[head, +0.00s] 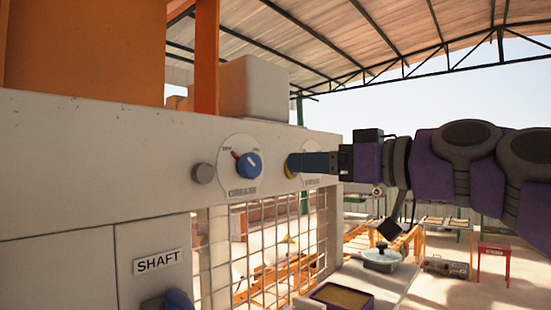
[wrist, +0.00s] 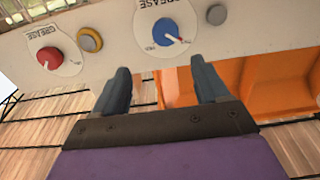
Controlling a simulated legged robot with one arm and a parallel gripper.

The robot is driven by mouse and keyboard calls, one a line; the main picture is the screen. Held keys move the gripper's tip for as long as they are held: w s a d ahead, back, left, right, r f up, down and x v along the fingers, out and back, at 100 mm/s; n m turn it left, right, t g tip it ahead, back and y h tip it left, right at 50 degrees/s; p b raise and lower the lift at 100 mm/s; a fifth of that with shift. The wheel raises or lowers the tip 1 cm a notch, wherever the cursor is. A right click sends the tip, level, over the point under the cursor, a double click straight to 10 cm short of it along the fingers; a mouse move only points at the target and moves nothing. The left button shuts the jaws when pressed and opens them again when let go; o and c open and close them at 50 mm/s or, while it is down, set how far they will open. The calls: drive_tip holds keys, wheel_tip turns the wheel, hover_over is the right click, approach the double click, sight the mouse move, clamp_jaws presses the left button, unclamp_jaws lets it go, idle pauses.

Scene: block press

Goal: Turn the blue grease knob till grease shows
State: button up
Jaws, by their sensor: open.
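The blue grease knob (head: 249,165) sits on a round white dial on the machine's pale front panel. Its red pointer is toward the upper left in the head view. In the wrist view, which is upside down, the blue knob (wrist: 166,32) is above the gap between the fingers, its pointer toward the lower right. My gripper (head: 292,163) is right of the knob, in front of the panel and apart from the knob. In the wrist view my gripper (wrist: 160,68) is open, with nothing between its fingers.
A red knob (wrist: 49,58) on another grease dial and a yellow button (wrist: 90,40) are close by. A grey button (head: 203,174) is left of the blue knob. Below are a wire grid (head: 265,250), a SHAFT label (head: 157,261) and a tray (head: 342,297).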

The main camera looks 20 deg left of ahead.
sight(254, 164)
drive_tip(key=shift+g, duration=0.3)
drive_tip(key=x, duration=0.4)
drive_tip(key=s+p+x, duration=0.1)
drive_tip(key=x, duration=0.7)
drive_tip(key=shift+s+a+f, duration=0.2)
drive_tip(key=shift+a+f, duration=0.1)
drive_tip(key=shift+a, duration=0.05)
drive_tip(key=shift+w+d, duration=0.2)
drive_tip(key=shift+w+d+r+p, duration=0.1)
drive_tip(key=shift+d+r+p, duration=0.05)
drive_tip(key=shift+d, duration=0.5)
drive_tip(key=shift+d+r+p, duration=0.15)
drive_tip(key=shift+d, duration=0.55)
drive_tip(key=shift+a, duration=0.35)
drive_tip(key=a, duration=0.3)
drive_tip(key=shift+a+f, duration=0.15)
drive_tip(key=shift+f, duration=0.15)
drive_tip(key=c, duration=0.4)
drive_tip(key=shift+c, duration=1)
drive_tip(key=shift+w+d, duration=0.15)
drive_tip(key=shift+d, duration=0.15)
drive_tip(key=shift+c, duration=0.7)
drive_tip(key=shift+d+r, duration=0.1)
drive_tip(key=shift+d, duration=0.1)
drive_tip(key=shift+c, duration=1.4)
